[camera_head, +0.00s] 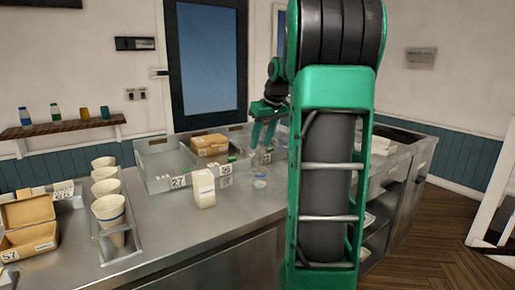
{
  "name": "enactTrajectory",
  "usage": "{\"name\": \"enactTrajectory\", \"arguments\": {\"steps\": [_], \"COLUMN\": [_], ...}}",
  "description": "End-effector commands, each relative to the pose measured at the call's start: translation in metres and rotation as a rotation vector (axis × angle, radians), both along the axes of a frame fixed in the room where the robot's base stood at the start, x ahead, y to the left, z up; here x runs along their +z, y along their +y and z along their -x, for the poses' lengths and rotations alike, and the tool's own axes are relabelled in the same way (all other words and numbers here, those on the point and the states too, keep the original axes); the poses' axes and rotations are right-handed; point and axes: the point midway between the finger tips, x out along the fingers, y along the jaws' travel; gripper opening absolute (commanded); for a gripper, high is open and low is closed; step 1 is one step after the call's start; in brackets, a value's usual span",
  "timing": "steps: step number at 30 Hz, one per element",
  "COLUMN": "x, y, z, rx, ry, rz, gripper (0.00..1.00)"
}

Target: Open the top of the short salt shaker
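My arm covers the counter to the right.
A white carton (204,190) stands left of the shaker. Behind it are steel bins (160,183) and a cardboard box (209,145). Paper cups (108,209) and an open carton box (30,241) are at the left. The front middle counter (190,245) is clear.

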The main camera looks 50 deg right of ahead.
Motion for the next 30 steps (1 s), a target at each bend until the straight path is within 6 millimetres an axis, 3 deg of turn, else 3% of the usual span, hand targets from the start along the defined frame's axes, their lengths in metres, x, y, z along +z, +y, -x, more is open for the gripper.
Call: {"name": "enactTrajectory", "arguments": {"steps": [6, 17, 22, 30], "x": [-0.021, -0.026, -0.026, -0.025], "y": [-0.002, -0.002, -0.002, -0.003], "z": [-0.008, -0.010, -0.010, -0.014], "rx": [-0.001, -0.001, -0.001, 0.002], "ry": [0.001, 0.000, 0.000, 0.030], "rz": [-0.001, 0.000, 0.000, -0.007], "gripper": [0.34, 0.34, 0.00, 0.00]}}
